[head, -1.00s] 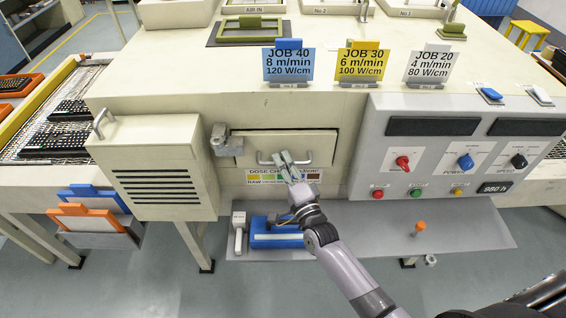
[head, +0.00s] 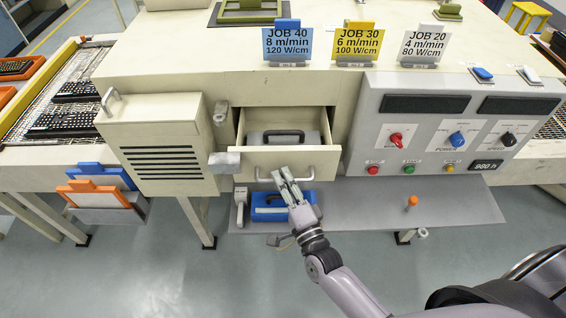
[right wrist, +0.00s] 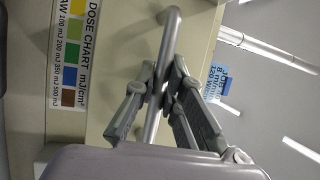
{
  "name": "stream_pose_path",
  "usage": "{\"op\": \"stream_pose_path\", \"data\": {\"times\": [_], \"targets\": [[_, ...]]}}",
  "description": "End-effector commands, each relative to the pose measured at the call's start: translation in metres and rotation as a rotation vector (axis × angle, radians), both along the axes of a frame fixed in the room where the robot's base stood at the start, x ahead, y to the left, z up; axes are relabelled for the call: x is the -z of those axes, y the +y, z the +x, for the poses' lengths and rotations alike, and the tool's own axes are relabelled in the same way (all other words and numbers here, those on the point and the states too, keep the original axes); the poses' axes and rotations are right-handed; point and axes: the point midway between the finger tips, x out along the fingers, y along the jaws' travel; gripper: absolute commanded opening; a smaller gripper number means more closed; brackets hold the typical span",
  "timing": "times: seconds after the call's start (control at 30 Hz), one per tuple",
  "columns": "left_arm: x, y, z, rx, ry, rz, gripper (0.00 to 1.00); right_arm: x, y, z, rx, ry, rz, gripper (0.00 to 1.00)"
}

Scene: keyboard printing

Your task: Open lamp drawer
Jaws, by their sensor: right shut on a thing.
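The lamp drawer (head: 246,161) is cream and stands pulled out of the front of the machine. Inside it lies a grey case with a black handle (head: 283,136). My right gripper (head: 283,174) is at the metal bar handle (head: 309,173) on the drawer front. In the right wrist view my right gripper (right wrist: 160,90) is shut on this handle (right wrist: 168,45), with the bar passing between its fingers. A grey latch block (head: 224,160) sits at the left edge of the drawer front. My left gripper is not in view.
A grey shelf (head: 360,205) below the drawer holds a blue case (head: 268,208) and an orange-topped peg (head: 411,202). A vented box (head: 160,145) is left of the drawer. The control panel (head: 440,135) is right of it.

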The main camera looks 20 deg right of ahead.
Motion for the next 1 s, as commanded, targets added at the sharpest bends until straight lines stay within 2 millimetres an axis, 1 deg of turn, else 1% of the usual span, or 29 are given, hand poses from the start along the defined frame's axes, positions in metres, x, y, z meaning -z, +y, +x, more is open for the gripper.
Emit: {"op": "stream_pose_path", "data": {"times": [0.03,0.1,0.17,0.3,0.47,0.63,0.67,0.93,1.0], "targets": [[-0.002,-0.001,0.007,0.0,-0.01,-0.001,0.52,0.002,0.001,-0.007,0.0,0.008,-0.001,0.0],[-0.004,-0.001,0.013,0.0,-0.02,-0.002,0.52,0.003,0.003,-0.014,0.0,0.009,-0.001,0.0],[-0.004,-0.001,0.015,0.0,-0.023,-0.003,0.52,0.003,0.005,-0.017,0.0,0.008,-0.001,0.0],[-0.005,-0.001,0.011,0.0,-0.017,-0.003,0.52,0.003,0.006,-0.022,0.0,0.006,-0.002,0.0],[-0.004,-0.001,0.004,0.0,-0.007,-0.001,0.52,0.003,0.006,-0.022,0.001,0.006,-0.002,0.0],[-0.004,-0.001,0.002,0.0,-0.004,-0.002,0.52,0.003,0.006,-0.022,0.001,0.006,-0.002,0.0],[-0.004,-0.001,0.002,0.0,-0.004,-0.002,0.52,0.003,0.006,-0.022,0.001,0.006,-0.002,0.12],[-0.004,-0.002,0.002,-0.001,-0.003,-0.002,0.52,0.002,0.006,-0.022,0.0,0.004,0.0,0.3],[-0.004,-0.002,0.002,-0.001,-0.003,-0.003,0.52,0.002,0.006,-0.022,0.0,0.004,0.001,0.32]]}}
